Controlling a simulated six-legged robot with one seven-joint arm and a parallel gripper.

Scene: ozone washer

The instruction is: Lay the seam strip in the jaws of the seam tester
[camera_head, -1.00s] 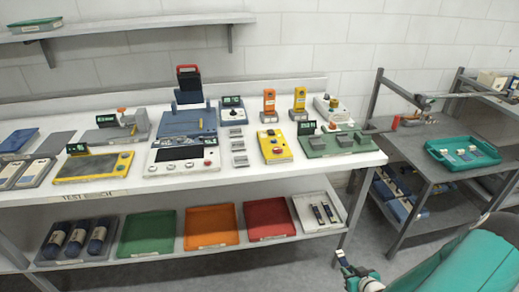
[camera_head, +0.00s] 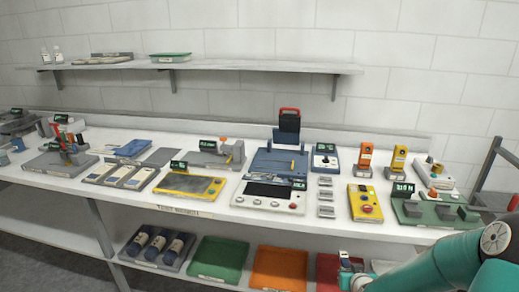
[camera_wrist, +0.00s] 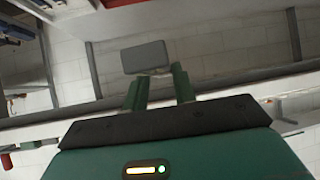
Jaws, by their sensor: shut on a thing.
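My gripper (camera_wrist: 158,78) is shut on a small flat grey piece, likely the seam strip (camera_wrist: 146,56), which sticks out past the fingertips in the wrist view. In the head view my gripper (camera_head: 345,265) is low, in front of the bench's front edge and below its top; the held piece is hard to make out there. A green-based device with grey blocks and a display (camera_head: 435,211) stands at the right end of the bench. It may be the seam tester, but its label is unreadable. A grey device with an orange knob (camera_head: 222,153) stands farther left.
The white bench (camera_head: 190,209) holds several instruments, including a yellow pad (camera_head: 190,186), a blue press (camera_head: 280,163) and a yellow box (camera_head: 364,203). Green (camera_head: 219,259) and orange (camera_head: 279,268) trays lie on the lower shelf. A wall shelf (camera_head: 250,69) runs above.

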